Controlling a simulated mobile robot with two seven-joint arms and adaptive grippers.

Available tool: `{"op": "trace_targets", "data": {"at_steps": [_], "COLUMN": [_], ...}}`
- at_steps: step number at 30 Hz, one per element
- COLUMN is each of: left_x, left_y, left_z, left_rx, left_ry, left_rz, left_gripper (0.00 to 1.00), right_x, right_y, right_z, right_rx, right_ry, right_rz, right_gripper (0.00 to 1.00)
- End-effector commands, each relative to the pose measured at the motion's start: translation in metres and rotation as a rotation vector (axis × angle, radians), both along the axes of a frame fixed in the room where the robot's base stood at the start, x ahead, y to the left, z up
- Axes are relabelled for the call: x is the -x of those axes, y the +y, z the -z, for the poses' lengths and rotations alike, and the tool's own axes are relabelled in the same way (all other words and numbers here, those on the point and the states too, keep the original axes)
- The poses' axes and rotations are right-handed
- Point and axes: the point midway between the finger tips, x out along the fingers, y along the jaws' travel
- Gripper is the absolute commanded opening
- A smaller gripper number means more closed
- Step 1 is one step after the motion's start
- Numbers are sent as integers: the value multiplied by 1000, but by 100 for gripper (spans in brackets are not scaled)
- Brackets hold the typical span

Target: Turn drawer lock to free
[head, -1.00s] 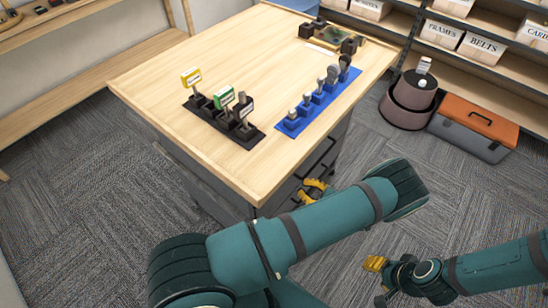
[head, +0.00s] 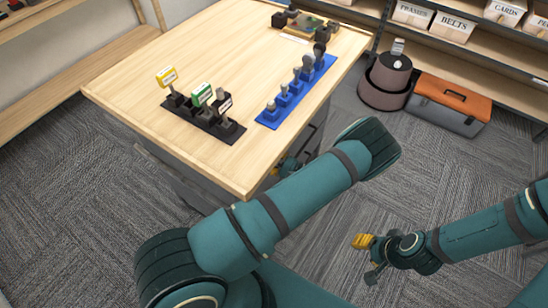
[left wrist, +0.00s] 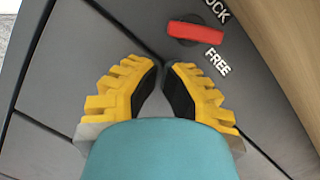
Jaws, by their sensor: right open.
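The red drawer lock handle (left wrist: 195,32) sits on the grey drawer front (left wrist: 75,60), with LOCK lettering (left wrist: 217,10) above its right end and FREE lettering (left wrist: 217,62) below it. The handle lies nearly level in the left wrist view. My left gripper (left wrist: 162,67) has its yellow fingers just below the handle, apart from it, with a narrow gap between the tips and nothing visible between them. In the head view it is mostly hidden behind my left arm, beside the cabinet. My right gripper (head: 364,248) is open and empty over the carpet.
The wooden cabinet top (head: 190,65) carries a black stand (head: 205,122) with labelled stamps and a blue rack (head: 297,92) of stamps. An orange-lidded toolbox (head: 448,103) and a round dark bin (head: 385,80) stand on the floor at right, by the shelves. Carpet is clear between.

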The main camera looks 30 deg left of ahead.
Motion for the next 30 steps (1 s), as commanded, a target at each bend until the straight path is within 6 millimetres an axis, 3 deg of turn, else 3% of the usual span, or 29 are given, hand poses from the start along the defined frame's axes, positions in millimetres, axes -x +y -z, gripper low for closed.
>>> {"op": "trace_targets", "data": {"at_steps": [6,30], "left_x": [7,13], "left_y": [0,0], "left_z": [-11,-15], "left_rx": [0,-6], "left_ry": [1,77], "left_rz": [1,0], "left_gripper": [0,0], "right_x": [-1,-2], "right_y": [0,0], "right_z": [-2,-6], "right_rx": [0,1], "right_ry": [-2,-5], "right_rz": [2,4], "right_gripper": [47,47]}}
